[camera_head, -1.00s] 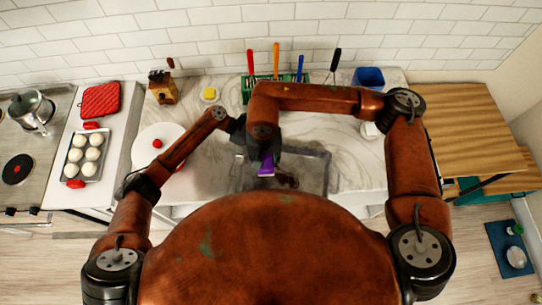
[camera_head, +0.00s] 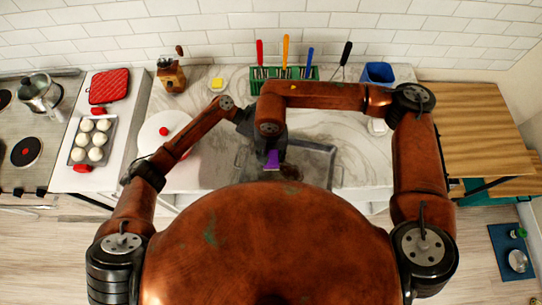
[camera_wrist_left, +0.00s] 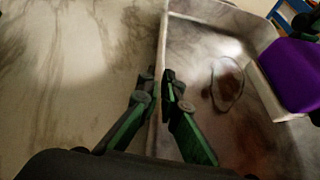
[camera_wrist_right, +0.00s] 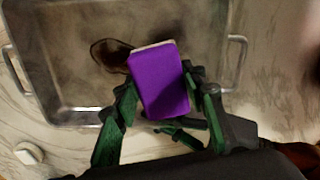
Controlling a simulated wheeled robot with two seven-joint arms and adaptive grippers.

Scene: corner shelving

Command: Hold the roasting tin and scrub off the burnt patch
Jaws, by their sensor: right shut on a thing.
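The grey roasting tin (camera_head: 318,150) lies on the marble counter, partly hidden by my arms and body. My right gripper (camera_wrist_right: 160,88) is shut on a purple sponge (camera_wrist_right: 160,80), held over the tin; the sponge also shows in the head view (camera_head: 272,160). The dark brown burnt patch (camera_wrist_right: 108,54) shows beside the sponge in the right wrist view, partly covered by it. In the left wrist view my left gripper (camera_wrist_left: 160,85) has its fingers close on either side of the tin's side wall (camera_wrist_left: 163,50). Whether the sponge touches the tin floor is unclear.
A white round board (camera_head: 160,130) with a red knob lies left of the tin. Behind are a yellow sponge (camera_head: 217,84), a green utensil rack (camera_head: 300,73) and a blue container (camera_head: 377,73). A tray of buns (camera_head: 92,140) lies farther left.

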